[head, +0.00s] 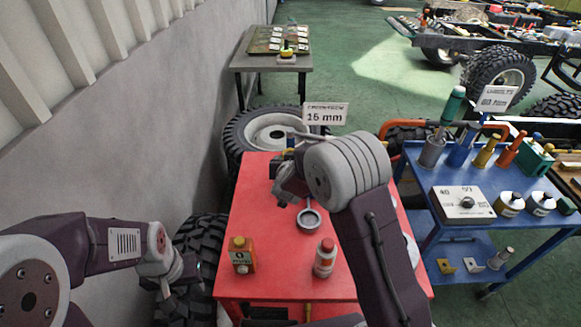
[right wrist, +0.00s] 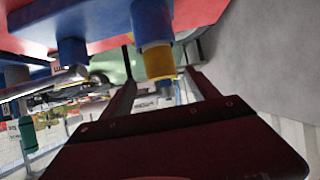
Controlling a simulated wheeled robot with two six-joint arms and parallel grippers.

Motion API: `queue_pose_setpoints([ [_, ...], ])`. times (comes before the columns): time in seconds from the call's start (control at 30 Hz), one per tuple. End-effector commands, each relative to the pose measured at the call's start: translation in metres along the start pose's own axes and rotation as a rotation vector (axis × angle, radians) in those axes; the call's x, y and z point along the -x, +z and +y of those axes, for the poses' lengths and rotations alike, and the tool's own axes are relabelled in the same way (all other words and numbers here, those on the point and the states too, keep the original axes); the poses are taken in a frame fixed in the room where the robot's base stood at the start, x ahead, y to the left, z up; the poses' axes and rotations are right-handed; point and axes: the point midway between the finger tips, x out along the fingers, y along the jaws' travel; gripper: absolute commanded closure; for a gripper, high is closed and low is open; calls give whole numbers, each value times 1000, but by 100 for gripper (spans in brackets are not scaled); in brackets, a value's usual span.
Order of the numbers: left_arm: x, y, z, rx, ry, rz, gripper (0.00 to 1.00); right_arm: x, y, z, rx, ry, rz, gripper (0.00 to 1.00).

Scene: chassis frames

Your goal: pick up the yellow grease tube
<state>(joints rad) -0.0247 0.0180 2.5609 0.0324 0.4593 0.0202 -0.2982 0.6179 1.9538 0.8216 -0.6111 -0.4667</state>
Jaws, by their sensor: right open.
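In the right wrist view, which looks upside down, a yellow tube end (right wrist: 159,63) sticks out of a blue cylindrical holder (right wrist: 152,22). My right gripper (right wrist: 166,88) is open, with one finger to each side of the yellow end; I cannot tell whether they touch it. In the head view my right arm hides this spot. Another yellow tube (head: 487,150) stands among the tubes on the blue cart. My left gripper (head: 168,283) is low at the left, beside the red table; its jaws are too small to tell.
The red table (head: 275,288) carries a yellow-orange container (head: 242,256), a red-capped bottle (head: 325,258) and a round grey dish (head: 309,220). A 15 mm sign (head: 325,114) stands behind. The blue cart (head: 425,190) is to the right, the grey wall to the left.

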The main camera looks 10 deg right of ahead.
Motion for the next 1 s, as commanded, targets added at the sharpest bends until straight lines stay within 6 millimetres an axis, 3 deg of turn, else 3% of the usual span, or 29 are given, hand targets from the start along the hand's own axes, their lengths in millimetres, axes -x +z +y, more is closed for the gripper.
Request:
queue_pose_setpoints([
  [0.17, 0, 0, 0, 0, 0, 0, 64, -8, 0, 0, 0, 0, 0, 31],
  [0.47, 3, -1, 0, 0, 0, 0, 64, -55, -1, -1, -1, 1, -2, 31],
  [0.7, 3, -1, 0, 0, 0, 0, 64, -58, -1, -2, 0, -1, -1, 31],
  [0.77, 3, -1, 0, 0, 0, 0, 64, -58, -1, -2, 0, -1, -1, 44],
  [0.97, 3, -1, 0, 0, 0, 0, 64, -58, -1, -2, 0, -1, -1, 100],
  [1.0, 3, -1, 0, 0, 0, 0, 64, -58, -1, -2, 0, -1, -1, 100],
])
